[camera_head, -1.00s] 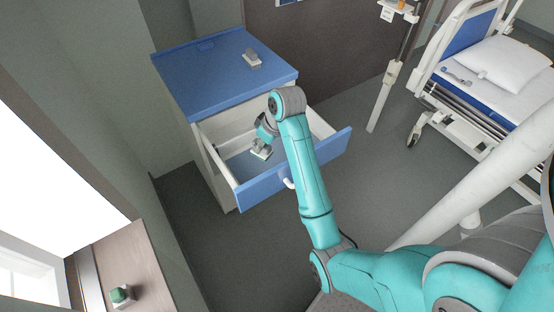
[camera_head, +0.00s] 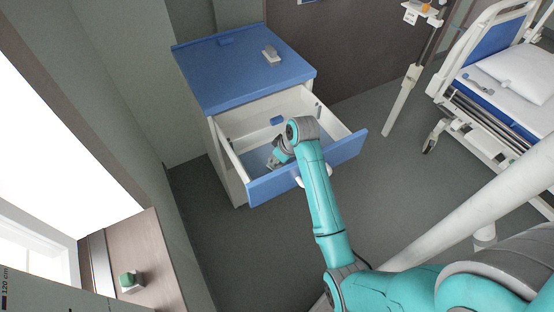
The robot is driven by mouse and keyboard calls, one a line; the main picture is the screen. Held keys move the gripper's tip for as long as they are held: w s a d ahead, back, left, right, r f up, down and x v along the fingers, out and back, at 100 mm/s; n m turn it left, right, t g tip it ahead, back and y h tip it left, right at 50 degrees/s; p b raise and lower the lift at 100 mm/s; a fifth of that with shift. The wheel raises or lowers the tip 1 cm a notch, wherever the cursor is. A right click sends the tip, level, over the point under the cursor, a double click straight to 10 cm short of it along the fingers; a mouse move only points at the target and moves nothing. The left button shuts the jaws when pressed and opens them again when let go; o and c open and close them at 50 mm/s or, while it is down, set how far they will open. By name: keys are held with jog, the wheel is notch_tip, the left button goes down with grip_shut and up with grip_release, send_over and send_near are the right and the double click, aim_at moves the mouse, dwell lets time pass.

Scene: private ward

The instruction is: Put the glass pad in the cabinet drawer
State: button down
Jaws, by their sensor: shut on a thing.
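The cabinet (camera_head: 222,75) is white with a blue top. Its drawer (camera_head: 262,188) is pulled open, with a blue front and pale inside walls. My gripper (camera_head: 273,162) points down inside the drawer, behind its front panel. It is shut on a small pale piece, the glass pad (camera_head: 271,166), low in the drawer. The arm and the drawer front partly hide the pad, and I cannot tell whether it touches the drawer floor.
A small grey and white object (camera_head: 270,54) lies on the cabinet top. A green item (camera_head: 128,281) stands on the wooden ledge at lower left. A drip stand (camera_head: 405,95) and a bed (camera_head: 500,85) are at the right. The floor between is clear.

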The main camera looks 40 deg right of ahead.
jog(key=c, duration=0.9)
grip_release()
jog(key=shift+f, duration=0.1)
jog(key=v, duration=1.2)
